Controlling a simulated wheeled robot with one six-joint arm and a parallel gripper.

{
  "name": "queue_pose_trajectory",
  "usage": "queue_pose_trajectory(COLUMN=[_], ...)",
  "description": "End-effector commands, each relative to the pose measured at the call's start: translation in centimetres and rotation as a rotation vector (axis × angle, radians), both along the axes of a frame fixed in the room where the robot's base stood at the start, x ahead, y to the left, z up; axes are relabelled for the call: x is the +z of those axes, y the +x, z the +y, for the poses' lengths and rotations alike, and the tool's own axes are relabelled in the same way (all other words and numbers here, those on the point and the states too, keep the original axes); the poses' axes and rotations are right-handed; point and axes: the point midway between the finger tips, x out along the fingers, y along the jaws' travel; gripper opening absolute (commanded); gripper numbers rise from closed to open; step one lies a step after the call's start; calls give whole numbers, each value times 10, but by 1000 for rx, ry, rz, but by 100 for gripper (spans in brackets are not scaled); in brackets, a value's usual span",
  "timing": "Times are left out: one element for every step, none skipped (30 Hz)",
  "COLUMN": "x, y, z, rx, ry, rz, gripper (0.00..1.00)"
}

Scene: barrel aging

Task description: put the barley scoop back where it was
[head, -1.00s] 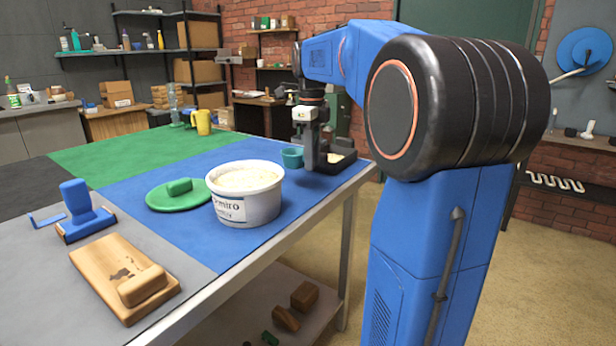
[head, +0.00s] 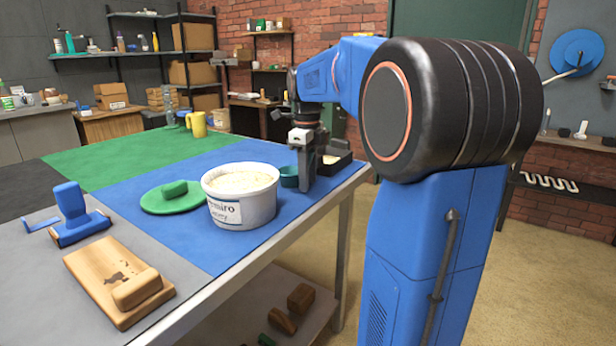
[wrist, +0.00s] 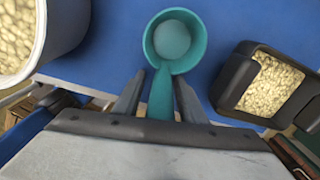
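The teal barley scoop (head: 289,177) rests on or just above the blue part of the table, right of the white tub (head: 243,208). In the wrist view the scoop (wrist: 172,42) looks empty, its cup facing away from my gripper. My gripper (wrist: 160,88) has one finger on each side of the scoop's handle, with narrow gaps showing, so it appears open around it. In the head view my gripper (head: 306,184) points down just right of the scoop. The black tray (wrist: 228,92) with pale grain lies to the right; it also shows in the head view (head: 340,164).
The tub (wrist: 38,50) of grain stands close on the left. A green lid (head: 158,204), a wooden block on a board (head: 85,263) and a blue tool (head: 73,208) lie further left. A yellow mug (head: 198,125) stands behind. The table's front edge is near.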

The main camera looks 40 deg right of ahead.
Motion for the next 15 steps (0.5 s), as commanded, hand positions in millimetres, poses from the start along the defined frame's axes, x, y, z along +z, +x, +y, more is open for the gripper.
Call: queue_pose_trajectory(x=[0, 0, 0, 0, 0, 0, 0, 0, 1, 2, 3, 6, 9, 12, 18], y=[0, 0, 0, 0, 0, 0, 0, 0, 0, 0, 0, 0, 0, 0, 0], z=[0, 0, 0, 0, 0, 0, 0, 0, 0, 0, 0, 0, 0, 0, 0], rx=[0, 0, 0, 0, 0, 0, 0, 0, 0, 0, 0, 0, 0, 0, 0], ry=[0, 0, 0, 0, 0, 0, 0, 0, 0, 0, -1, 0, 0, 0, -1], rz=[0, 0, 0, 0, 0, 0, 0, 0, 0, 0, -1, 0, 0, 0, -2], gripper=[40, 40, 40, 40, 40, 40, 40, 40, 40, 40, 40, 40, 40, 40, 40])
